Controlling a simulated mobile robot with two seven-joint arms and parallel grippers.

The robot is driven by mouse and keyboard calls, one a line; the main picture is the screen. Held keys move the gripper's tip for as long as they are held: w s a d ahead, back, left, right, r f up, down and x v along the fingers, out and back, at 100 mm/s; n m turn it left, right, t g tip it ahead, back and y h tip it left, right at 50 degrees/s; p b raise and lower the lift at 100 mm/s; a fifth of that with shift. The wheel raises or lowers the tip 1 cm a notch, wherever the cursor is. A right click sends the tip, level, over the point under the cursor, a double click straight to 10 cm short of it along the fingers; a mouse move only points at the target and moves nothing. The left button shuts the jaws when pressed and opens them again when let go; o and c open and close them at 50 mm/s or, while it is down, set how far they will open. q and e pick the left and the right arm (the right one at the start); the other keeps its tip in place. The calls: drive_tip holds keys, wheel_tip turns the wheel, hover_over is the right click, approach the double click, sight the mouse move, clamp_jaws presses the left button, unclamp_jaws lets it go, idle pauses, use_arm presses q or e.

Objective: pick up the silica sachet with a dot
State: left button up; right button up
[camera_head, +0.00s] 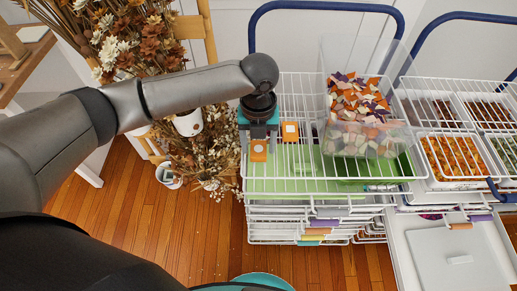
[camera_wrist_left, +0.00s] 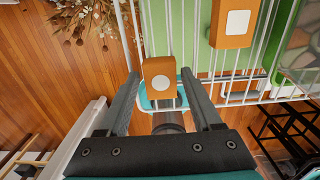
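The sachet with a dot is an orange-brown block with a round white spot; it shows in the left wrist view (camera_wrist_left: 160,84) and, below the gripper, in the head view (camera_head: 258,152). My left gripper (camera_wrist_left: 160,74) is open and points down over the wire rack (camera_head: 283,90). Its fingers stand on either side of the dotted sachet with gaps visible on both sides. In the head view the left gripper (camera_head: 258,138) partly covers that sachet. A similar sachet (camera_head: 290,131) bears a white rounded square, clearer in the left wrist view (camera_wrist_left: 236,22). My right gripper is not in view.
A clear bin (camera_head: 362,100) of mixed coloured pieces stands on the rack, right of the sachets. Several filled trays (camera_head: 458,158) lie farther right. Dried flowers (camera_head: 125,35) stand at the left. Green surface shows through the rack wires.

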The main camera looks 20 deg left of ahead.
use_arm(q)
clamp_jaws()
idle(0.3)
